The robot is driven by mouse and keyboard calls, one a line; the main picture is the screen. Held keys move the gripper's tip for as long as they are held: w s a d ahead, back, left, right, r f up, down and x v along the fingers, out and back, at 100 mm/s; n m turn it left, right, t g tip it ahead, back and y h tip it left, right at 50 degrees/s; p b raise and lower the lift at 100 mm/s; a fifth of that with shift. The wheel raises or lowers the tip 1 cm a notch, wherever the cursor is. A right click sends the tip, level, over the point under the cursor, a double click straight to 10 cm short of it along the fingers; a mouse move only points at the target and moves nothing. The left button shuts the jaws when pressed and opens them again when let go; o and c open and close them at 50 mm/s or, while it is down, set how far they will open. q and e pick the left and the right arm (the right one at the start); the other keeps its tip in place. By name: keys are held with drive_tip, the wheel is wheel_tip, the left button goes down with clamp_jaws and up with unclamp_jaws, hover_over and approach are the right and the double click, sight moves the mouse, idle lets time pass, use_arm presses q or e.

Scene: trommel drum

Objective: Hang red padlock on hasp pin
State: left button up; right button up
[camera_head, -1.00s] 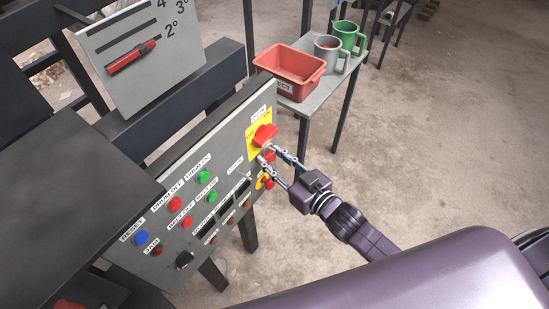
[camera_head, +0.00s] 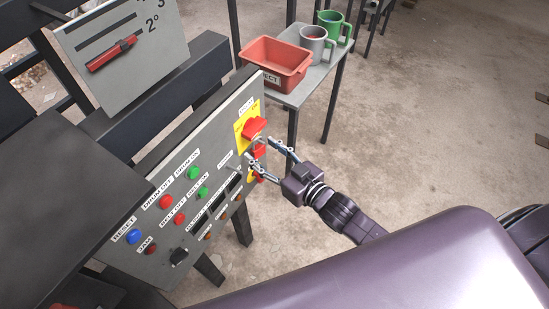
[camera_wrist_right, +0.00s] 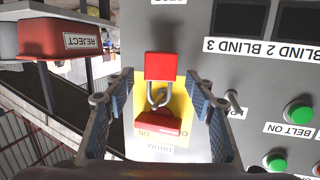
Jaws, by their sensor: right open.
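The red padlock (camera_wrist_right: 160,66) is by the red rotary switch handle (camera_wrist_right: 157,123) on its yellow plate. In the head view the padlock (camera_head: 259,152) sits just below the handle (camera_head: 255,127). Its metal shackle (camera_wrist_right: 158,95) is at the hasp beside the handle. It appears to hang there, but I cannot make out the pin inside the loop. My right gripper (camera_head: 258,149) is open in front of the switch. In the right wrist view its fingers (camera_wrist_right: 160,100) stand apart on either side of the shackle, with gaps. My left gripper is not in view.
The grey control panel (camera_head: 215,157) carries several buttons and a small metal toggle (camera_wrist_right: 233,101) beside one finger. A red reject bin (camera_head: 275,62), a grey mug (camera_head: 313,43) and a green mug (camera_head: 334,27) stand on a side table. The floor at right is clear.

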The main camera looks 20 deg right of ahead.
drive_tip(key=v, duration=1.1)
drive_tip(key=shift+s, duration=0.3)
drive_tip(key=s+d+f+m+g+h, duration=0.1)
drive_tip(key=s+d+f+g+h, duration=0.15)
drive_tip(key=f, duration=0.85)
drive_tip(key=s+d+f+g+h, duration=0.15)
drive_tip(key=s+d+f, duration=0.25)
drive_tip(key=f, duration=0.7)
drive_tip(key=s+d+f+m+g+h, duration=0.1)
drive_tip(key=s+d+f+g+h, duration=0.15)
drive_tip(key=f, duration=0.85)
drive_tip(key=s+a+f+g, duration=0.1)
drive_tip(key=s+f+g, duration=0.2)
drive_tip(key=s+f, duration=0.5)
drive_tip(key=s+a+f+g, duration=0.2)
drive_tip(key=s+f+g, duration=0.2)
drive_tip(key=s+f, duration=0.5)
drive_tip(key=s, duration=0.7)
drive_tip(key=shift+a+f+g, duration=0.15)
drive_tip(key=shift+a+g, duration=0.05)
drive_tip(key=shift+g, duration=0.05)
